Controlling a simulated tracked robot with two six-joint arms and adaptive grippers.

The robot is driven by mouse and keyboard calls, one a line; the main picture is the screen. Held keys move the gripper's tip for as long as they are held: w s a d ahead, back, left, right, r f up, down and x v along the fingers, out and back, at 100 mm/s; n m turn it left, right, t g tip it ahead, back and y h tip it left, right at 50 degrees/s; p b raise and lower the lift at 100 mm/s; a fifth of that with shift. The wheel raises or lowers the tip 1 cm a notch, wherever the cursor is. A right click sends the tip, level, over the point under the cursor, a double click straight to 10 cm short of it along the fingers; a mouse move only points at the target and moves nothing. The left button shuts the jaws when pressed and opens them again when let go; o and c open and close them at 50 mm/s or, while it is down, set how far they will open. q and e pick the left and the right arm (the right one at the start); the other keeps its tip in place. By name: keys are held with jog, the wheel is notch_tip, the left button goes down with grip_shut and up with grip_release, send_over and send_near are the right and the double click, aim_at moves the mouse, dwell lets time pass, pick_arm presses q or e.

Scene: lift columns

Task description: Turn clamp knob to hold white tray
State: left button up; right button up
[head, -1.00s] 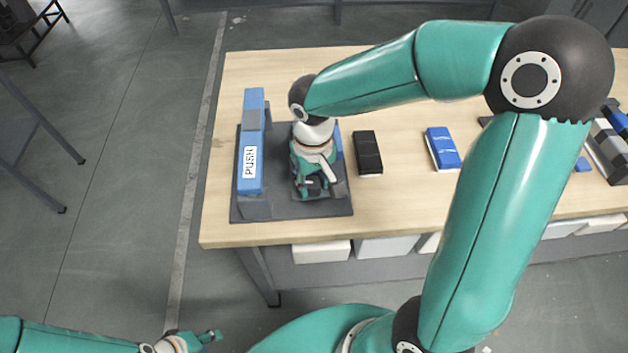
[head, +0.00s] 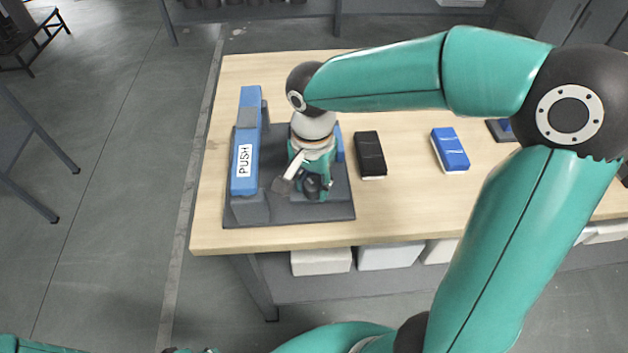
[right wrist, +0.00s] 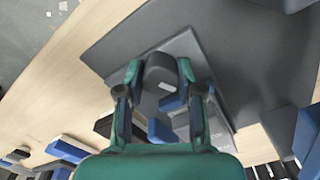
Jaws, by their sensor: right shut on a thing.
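My right gripper (head: 311,186) points down over the grey fixture base (head: 275,212) at the table's left end. In the right wrist view its two green fingers (right wrist: 162,95) are closed on a dark rounded knob (right wrist: 162,70), one finger on each side. In the head view the hand and wrist hide most of the knob. A grey plate (right wrist: 202,72) lies beneath the fingers in the right wrist view. I cannot make out a white tray. Only a sliver of my left gripper (head: 190,350) shows at the bottom edge; its jaws cannot be read.
A blue bar marked PUSH (head: 246,140) stands just left of the gripper. A black box (head: 370,155) and a blue box (head: 450,149) lie to the right, with bare wood between them. White bins (head: 390,255) sit under the table.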

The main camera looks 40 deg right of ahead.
jog(key=o, duration=0.8)
jog(key=shift+f, duration=0.1)
jog(key=shift+c, duration=0.2)
notch_tip(320, 180, up, 7)
jog(key=p, duration=0.5)
jog(key=shift+p, duration=0.3)
